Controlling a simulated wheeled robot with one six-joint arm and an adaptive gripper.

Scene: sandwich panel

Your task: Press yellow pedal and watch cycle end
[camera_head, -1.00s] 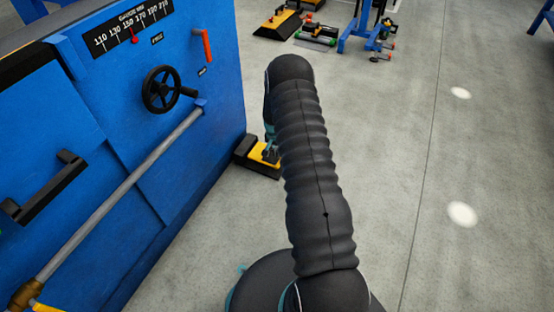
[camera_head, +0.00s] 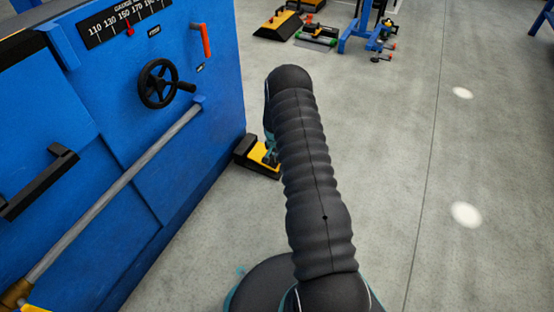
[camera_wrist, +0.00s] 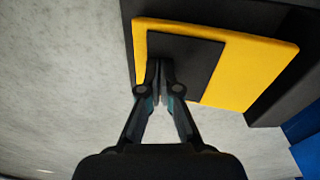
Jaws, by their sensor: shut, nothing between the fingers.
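The yellow pedal (camera_head: 260,153) sits low on the floor at the near right corner of the blue machine, partly hidden behind my arm in the head view. In the wrist view the yellow pedal (camera_wrist: 245,70) fills the upper right, with a black pad (camera_wrist: 185,50) on its face and a dark housing around it. My gripper (camera_wrist: 160,68) is shut and empty. Its fingertips overlap the lower part of the black pad in the picture; I cannot tell whether they touch it. In the head view my gripper is mostly hidden behind my arm.
The blue machine (camera_head: 110,190) stands at left with a black handwheel (camera_head: 157,84), a grey bar, a red lever (camera_head: 206,40) and a gauge scale (camera_head: 125,20). Another yellow and black unit (camera_head: 278,24) stands farther back. The grey floor (camera_head: 400,190) at right is clear.

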